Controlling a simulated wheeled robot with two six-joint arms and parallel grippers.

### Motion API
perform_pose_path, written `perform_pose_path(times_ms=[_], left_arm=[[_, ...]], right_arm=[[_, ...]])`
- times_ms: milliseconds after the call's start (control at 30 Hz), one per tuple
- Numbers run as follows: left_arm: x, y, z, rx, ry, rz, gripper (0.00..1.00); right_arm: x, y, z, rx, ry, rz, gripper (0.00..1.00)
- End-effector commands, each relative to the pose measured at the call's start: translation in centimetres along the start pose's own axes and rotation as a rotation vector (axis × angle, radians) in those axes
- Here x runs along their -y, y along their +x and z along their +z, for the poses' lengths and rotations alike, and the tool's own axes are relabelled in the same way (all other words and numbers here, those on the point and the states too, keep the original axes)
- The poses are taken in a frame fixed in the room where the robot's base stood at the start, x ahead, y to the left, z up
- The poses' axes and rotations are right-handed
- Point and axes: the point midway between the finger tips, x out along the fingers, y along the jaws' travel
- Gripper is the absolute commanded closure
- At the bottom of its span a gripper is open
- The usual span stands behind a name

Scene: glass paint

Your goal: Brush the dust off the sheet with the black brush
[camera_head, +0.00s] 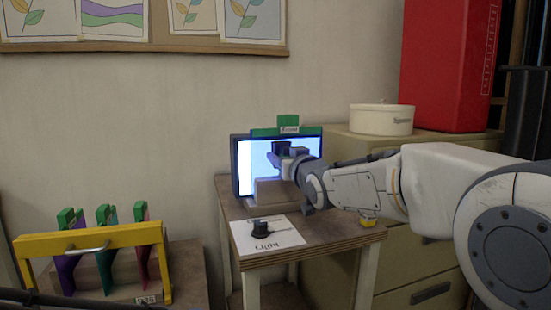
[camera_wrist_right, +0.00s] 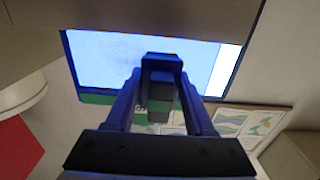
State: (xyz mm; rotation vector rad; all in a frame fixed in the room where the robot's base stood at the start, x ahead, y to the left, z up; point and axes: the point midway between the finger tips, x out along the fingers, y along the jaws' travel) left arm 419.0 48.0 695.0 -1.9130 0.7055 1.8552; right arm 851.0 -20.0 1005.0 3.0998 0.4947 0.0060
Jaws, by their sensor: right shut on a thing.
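The glowing bluish-white sheet (camera_head: 257,160) stands upright in a dark frame on the small wooden table. A faint grey smudge shows on the sheet (camera_wrist_right: 120,50) in the right wrist view. My right gripper (camera_head: 284,158) is in front of the sheet, shut on the black brush (camera_wrist_right: 161,75). The brush (camera_head: 282,147) hides part of the sheet; I cannot tell whether it touches. My right gripper (camera_wrist_right: 158,92) also shows in the wrist view. My left gripper is not in view.
A white paper (camera_head: 288,238) with a dark knob-like object (camera_head: 261,229) lies at the table's front. A green clip (camera_head: 288,122) tops the frame. A yellow-barred rack (camera_head: 85,240) stands at left. A white pot (camera_head: 381,120) and red box (camera_head: 448,65) stand on the cabinet.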

Motion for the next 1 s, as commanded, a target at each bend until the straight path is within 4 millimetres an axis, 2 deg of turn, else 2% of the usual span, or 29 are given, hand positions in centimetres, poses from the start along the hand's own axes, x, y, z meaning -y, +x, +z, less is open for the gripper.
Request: perform_pose_path(times_ms=[33, 200, 500, 833, 1000], left_arm=[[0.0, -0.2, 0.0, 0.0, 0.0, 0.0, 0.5], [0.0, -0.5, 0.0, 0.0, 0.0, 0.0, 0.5], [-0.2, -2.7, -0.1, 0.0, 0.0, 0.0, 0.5], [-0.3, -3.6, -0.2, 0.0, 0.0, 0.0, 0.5], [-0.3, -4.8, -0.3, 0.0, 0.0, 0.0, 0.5]], right_arm=[[-0.7, 0.1, 0.0, 0.002, 0.003, 0.008, 1.0], [-1.2, 0.1, 0.1, 0.004, 0.004, 0.008, 1.0], [-3.8, 0.0, -0.1, 0.006, 0.004, 0.01, 1.0], [-5.0, -0.1, 0.1, 0.005, 0.005, 0.006, 1.0], [-6.5, -0.2, -0.1, 0.005, 0.004, 0.006, 1.0]])
